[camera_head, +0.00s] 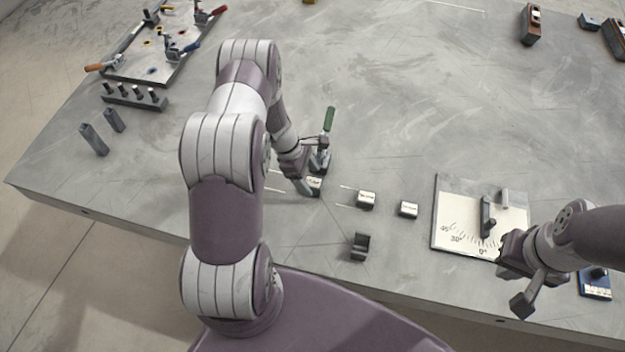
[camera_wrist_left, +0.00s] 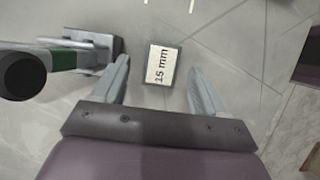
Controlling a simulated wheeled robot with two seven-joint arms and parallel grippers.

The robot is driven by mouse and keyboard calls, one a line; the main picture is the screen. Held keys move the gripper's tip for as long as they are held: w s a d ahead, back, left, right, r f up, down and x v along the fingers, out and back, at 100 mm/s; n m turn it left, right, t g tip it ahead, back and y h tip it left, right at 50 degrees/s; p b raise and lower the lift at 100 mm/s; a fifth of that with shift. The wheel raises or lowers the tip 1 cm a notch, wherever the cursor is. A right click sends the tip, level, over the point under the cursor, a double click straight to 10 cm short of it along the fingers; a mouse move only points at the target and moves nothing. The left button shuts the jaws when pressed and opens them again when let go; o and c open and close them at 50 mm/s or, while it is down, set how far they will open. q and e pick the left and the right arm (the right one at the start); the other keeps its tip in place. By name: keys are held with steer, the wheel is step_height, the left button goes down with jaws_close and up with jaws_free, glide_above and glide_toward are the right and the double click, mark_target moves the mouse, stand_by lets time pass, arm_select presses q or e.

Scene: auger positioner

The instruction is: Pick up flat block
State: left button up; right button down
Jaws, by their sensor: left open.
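In the head view this block (camera_head: 315,185) is partly hidden by my left gripper (camera_head: 304,182). Two similar labelled blocks, a middle one (camera_head: 367,198) and a right one (camera_head: 408,209), lie to its right. My right gripper (camera_head: 517,277) is empty at the front edge of the angle plate, and its fingers look spread.
A green-handled clamp (camera_head: 326,130) stands close beside my left gripper, and its handle (camera_wrist_left: 68,60) shows at left in the wrist view. A dark notched block (camera_head: 360,245) sits nearer the front edge. The angle plate (camera_head: 455,195) lies right. The table's middle back is clear.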

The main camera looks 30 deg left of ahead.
arm_select(q)
steer(key=shift+d+f, duration=0.15)
steer(key=shift+f, duration=0.1)
steer(key=shift+d, duration=0.15)
steer(key=c, duration=1.3)
steer(key=shift+r, duration=0.15)
